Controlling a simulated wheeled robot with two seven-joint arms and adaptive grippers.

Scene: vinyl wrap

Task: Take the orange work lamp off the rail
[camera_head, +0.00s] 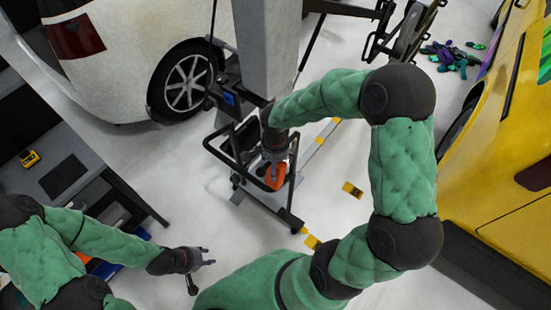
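The orange work lamp (273,179) is near the middle of the view, low on a dark cart-like frame at the foot of the grey column. My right gripper (275,162) comes down from above, right at the lamp and overlapping it. Its fingers are small and dark against the frame, so I cannot tell whether they grip the lamp. The rail itself is hard to make out behind the gripper. My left gripper (203,272) is at the lower left over bare floor, with its fingers apart and empty.
A grey column (266,45) stands behind the lamp. A white car (120,60) is at the upper left and a yellow vehicle (500,180) at the right. A grey workbench (75,150) is at the left. Yellow blocks (353,189) lie on the pale floor.

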